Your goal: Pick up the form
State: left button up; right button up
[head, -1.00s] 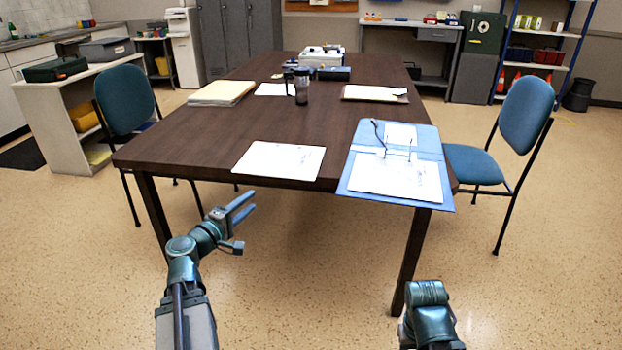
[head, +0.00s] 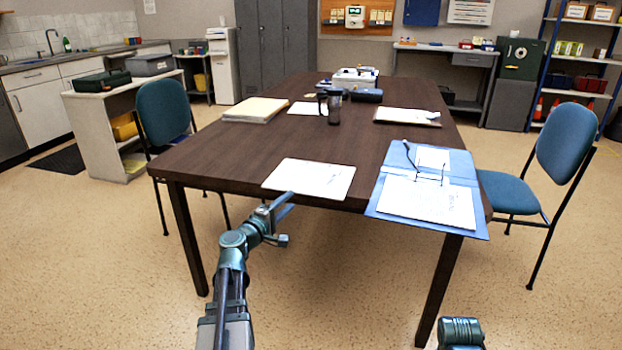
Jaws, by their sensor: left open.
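The form appears to be the single white sheet (head: 315,178) lying flat at the table's front edge. A second white printed sheet (head: 425,198) lies in an open blue folder to its right, with a metal fastener standing up. My left gripper (head: 288,204) is open and empty, just in front of the table edge. Its fingertips point toward the form's near edge and slightly left of its middle. Whether they are level with the sheet is hard to tell. Of my right arm, only a link shows at the bottom right; its gripper is out of frame.
Blue chairs stand left (head: 163,112) and right (head: 566,140). The floor in front is clear.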

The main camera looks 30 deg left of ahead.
pick_arm(q)
jog(key=shift+w, duration=0.15)
jog(key=w, duration=0.5)
jog(key=shift+a, duration=0.15)
grip_shut()
dwell(1.2)
